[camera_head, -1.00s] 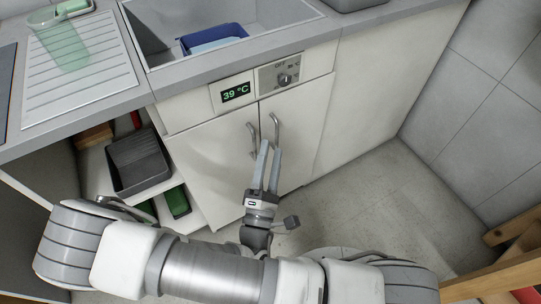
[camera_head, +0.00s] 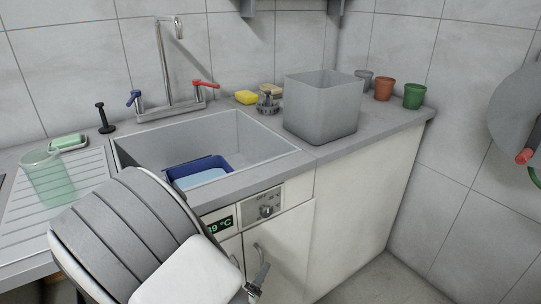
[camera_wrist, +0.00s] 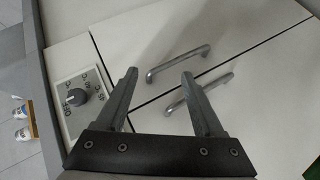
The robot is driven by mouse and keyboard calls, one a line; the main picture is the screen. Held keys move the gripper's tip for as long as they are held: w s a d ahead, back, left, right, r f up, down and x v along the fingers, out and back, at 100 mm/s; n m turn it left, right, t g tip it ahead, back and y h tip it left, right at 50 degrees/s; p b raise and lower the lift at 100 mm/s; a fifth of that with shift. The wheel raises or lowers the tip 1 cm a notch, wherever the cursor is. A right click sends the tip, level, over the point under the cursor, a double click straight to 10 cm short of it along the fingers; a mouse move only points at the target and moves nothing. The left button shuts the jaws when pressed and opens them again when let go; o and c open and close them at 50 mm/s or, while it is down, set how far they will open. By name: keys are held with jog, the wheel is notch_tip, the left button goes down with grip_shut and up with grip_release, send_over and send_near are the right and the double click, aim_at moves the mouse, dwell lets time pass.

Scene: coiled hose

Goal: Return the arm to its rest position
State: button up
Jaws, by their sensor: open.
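My gripper (camera_wrist: 160,73) shows in the wrist view with its two grey fingers spread apart and nothing between them. It points at the white cabinet doors (camera_wrist: 245,30). Two metal bar handles, an upper one (camera_wrist: 178,63) and a lower one (camera_wrist: 200,92), lie beyond the fingers; I cannot tell the exact gap. In the head view my arm (camera_head: 135,235) is bent and fills the lower left, close to the camera.
The sink (camera_head: 240,135) holds a blue tub (camera_head: 211,163). A grey bin (camera_head: 320,108) stands on the counter to its right, with small pots behind. A green glass (camera_head: 47,180) stands on the drainer at left. Open floor (camera_head: 372,282) lies at lower right.

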notch_tip(320, 180, up, 16)
jog(key=m+g+y, duration=0.5)
jog(key=m+y, duration=0.1)
jog(key=y, duration=0.1)
jog(key=s+d+r+m+g+h, duration=0.1)
jog(key=s+d+r+m+h, duration=0.1)
jog(key=s+d+r, duration=0.5)
jog(key=s+d+r+m+g+h, duration=0.1)
jog(key=s+d+r+m+h, duration=0.15)
jog(key=s+d, duration=0.7)
notch_tip(320, 180, up, 24)
jog(key=w+y+p, duration=0.1)
jog(key=p, duration=2.3)
jog(key=shift+w+d+r, duration=0.2)
jog(key=shift+w+d, duration=0.05)
jog(key=shift+d, duration=0.05)
jog(key=shift+f, duration=0.1)
jog(key=c, duration=0.3)
jog(key=shift+a, duration=0.15)
